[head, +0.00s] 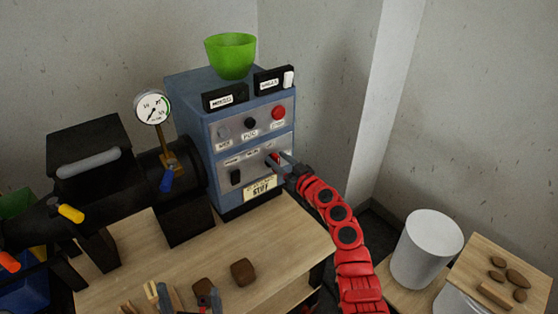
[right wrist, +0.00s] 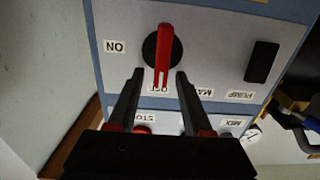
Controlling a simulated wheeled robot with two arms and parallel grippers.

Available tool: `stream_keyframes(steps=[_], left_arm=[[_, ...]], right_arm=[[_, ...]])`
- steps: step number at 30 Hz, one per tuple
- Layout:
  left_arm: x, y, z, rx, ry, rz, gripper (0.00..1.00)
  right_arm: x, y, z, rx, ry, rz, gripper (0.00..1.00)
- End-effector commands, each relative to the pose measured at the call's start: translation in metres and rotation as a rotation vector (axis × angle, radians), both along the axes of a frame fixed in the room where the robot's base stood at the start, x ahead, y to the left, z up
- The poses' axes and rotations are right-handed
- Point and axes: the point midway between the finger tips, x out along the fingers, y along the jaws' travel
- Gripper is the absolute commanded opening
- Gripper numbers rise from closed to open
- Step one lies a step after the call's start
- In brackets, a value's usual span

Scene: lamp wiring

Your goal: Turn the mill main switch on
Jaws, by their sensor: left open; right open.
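The main switch is a red lever on a round black disc (right wrist: 151,47) in the right wrist view, which shows the panel upside down. The lever's lower end lies by a partly covered label that seems to read OFF; the ON label (right wrist: 115,47) is to its left. My right gripper (right wrist: 160,73) is open, one finger on each side of the lever's lower end; contact cannot be told. In the head view it reaches the lower panel (head: 225,172) of the blue mill cabinet (head: 190,95), largely hiding the switch. My left gripper (head: 190,295) appears open at the bottom edge.
A green bowl (head: 231,55) stands on the cabinet. A red button (head: 278,112) is on the upper panel. A gauge (head: 152,108) and black machine (head: 88,150) are left. Brown lumps (head: 243,272) lie on the wooden bench. A white bucket (head: 427,250) stands right.

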Motion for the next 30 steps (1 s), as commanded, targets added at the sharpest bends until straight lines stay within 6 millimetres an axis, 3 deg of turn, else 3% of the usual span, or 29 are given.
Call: stream_keyframes(steps=[8, 16, 30], left_arm=[[0.0, 0.0, 0.0, 0.0, 0.0, 0.0, 1.0], [0.0, 0.0, 0.0, 0.0, 0.0, 0.0, 1.0], [0.0, 0.0, -0.0026, 0.0, 0.0, 0.0, 1.0]], right_arm=[[0.0006, 0.0008, -0.0001, 0.0, 0.0, 0.001, 0.48], [0.0004, 0.0008, -0.0001, 0.001, 0.001, 0.001, 0.0], [0.0009, -0.0002, -0.0007, 0.024, 0.018, 0.001, 0.0]])
